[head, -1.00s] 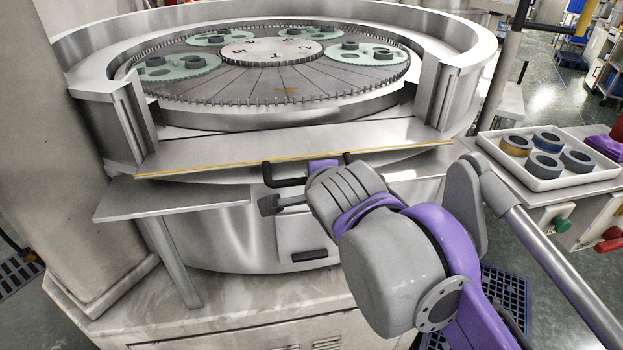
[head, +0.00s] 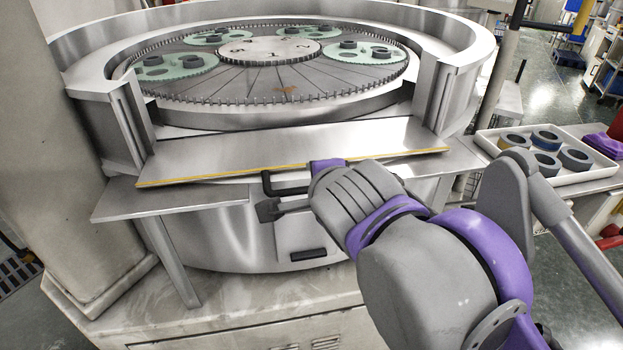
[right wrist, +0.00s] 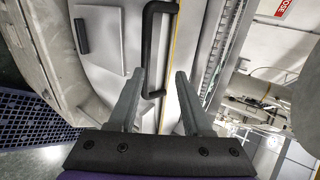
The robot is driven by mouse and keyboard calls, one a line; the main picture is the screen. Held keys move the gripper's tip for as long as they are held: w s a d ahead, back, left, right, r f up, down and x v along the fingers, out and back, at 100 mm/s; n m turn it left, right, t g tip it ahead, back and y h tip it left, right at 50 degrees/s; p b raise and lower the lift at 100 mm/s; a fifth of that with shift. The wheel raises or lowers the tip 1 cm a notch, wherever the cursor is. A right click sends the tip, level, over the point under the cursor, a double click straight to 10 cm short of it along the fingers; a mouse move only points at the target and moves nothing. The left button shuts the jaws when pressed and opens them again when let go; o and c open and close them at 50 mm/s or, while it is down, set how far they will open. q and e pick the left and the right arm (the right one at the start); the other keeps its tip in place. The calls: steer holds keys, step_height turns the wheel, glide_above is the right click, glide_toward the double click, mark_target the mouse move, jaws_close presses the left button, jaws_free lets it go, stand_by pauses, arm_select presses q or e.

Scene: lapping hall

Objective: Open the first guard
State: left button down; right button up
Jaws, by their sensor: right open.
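The first guard (head: 290,150) is a flat metal panel with a yellow front edge, across the front opening of the round machine. It lies tilted outward, its yellow edge lower than its back edge. A black bar handle (head: 283,191) is at that edge, partly hidden by my right gripper. My right gripper (head: 292,190) is at the handle. In the right wrist view its two fingers (right wrist: 160,76) are apart, and the handle (right wrist: 149,45) runs down between them. I cannot tell whether they touch it. My left gripper is not in view.
Inside the machine, a toothed ring holds green carriers (head: 176,67) with dark rings. A metal shelf (head: 170,200) juts out at the front left. A white tray (head: 590,175) with several rings stands at the right. A post (head: 507,70) rises behind it.

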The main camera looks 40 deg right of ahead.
steer(key=b+v, duration=0.1)
steer(key=v, duration=0.5)
steer(key=shift+s+a+r, duration=0.15)
steer(key=shift+s+r, duration=0.05)
steer(key=shift+s, duration=0.05)
steer(key=shift+c, duration=0.2)
